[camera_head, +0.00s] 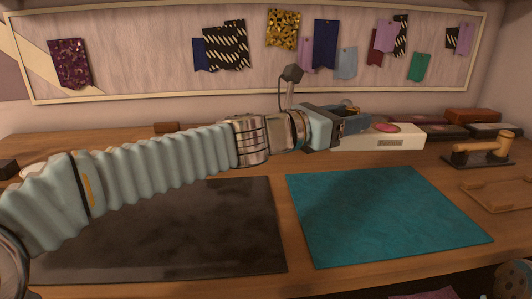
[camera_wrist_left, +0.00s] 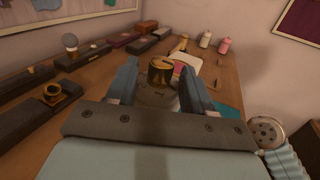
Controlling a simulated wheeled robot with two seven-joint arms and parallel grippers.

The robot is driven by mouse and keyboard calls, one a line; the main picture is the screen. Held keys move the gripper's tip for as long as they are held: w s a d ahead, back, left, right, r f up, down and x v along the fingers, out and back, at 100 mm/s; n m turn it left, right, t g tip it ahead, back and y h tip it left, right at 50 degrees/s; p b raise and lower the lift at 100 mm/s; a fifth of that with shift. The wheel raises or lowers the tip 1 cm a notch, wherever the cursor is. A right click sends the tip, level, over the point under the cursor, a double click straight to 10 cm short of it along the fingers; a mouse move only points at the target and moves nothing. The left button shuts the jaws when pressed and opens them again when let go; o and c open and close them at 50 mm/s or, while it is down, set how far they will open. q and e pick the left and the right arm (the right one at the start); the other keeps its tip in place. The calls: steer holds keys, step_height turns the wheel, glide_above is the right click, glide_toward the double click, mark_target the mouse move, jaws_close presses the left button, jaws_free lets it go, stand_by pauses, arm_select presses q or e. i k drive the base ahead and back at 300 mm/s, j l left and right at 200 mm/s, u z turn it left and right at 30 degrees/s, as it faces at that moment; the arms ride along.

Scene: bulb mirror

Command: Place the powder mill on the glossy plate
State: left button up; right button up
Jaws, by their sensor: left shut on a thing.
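My left gripper (camera_head: 352,122) reaches over the back of the table, right of centre. In the left wrist view its fingers (camera_wrist_left: 160,88) stand on both sides of a brass-topped piece with a greyish lower part, which I take to be the powder mill (camera_wrist_left: 161,71). Only its brass top (camera_head: 348,103) shows in the head view; the gripper hides the rest. A dark, shiny flat plate (camera_head: 200,235) lies at the front left, partly behind my left arm; it looks like the glossy plate. My right gripper is not in view.
A teal, duller flat plate (camera_head: 380,215) lies right of the dark one. A wooden-handled tool (camera_head: 478,150) and wooden tray (camera_head: 500,193) stand right. Both plates are bare where visible.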

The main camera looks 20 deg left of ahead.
mark_target(90, 231)
steer(key=k+j+z, duration=0.2)
steer(key=k+j, duration=0.45)
steer(key=j, duration=0.3)
steer(key=k+j+z, duration=0.2)
steer(key=k+j, duration=0.55)
steer(key=j, duration=0.1)
